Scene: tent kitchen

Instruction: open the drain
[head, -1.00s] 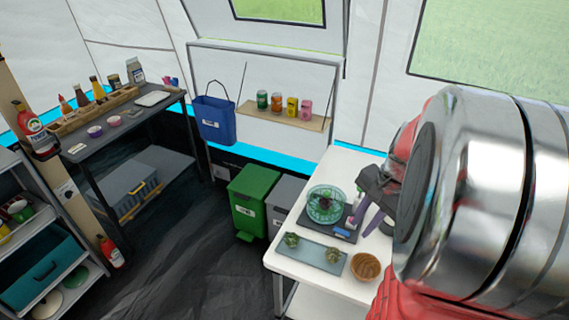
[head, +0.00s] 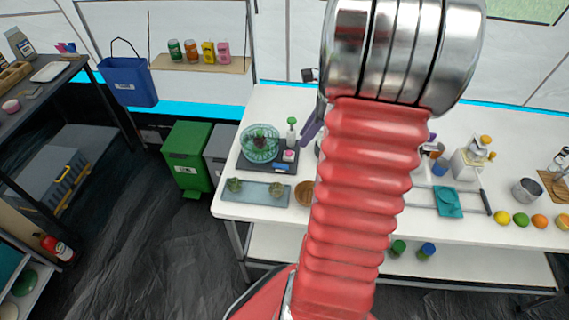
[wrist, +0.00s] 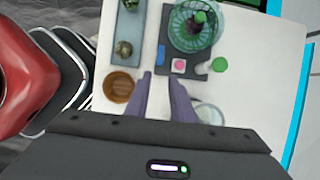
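I cannot make out a drain in either view. My gripper (wrist: 161,76) shows in the wrist view with its two purple fingers apart and nothing between them. It hangs over the white table (wrist: 240,95), by the brown woven bowl (wrist: 118,86) and the dark flat device (wrist: 170,50). A green see-through bowl (wrist: 184,36) stands on that device; it also shows in the head view (head: 258,146). In the head view a purple finger (head: 312,128) shows beside my arm, which hides the rest of the gripper and the table's middle.
A glass tray (head: 256,193) with two green clumps lies near the table's front left. Right are a white container (head: 467,164), a teal cloth (head: 447,202), a metal pot (head: 526,191) and several fruits. A green bin (head: 187,155) stands left.

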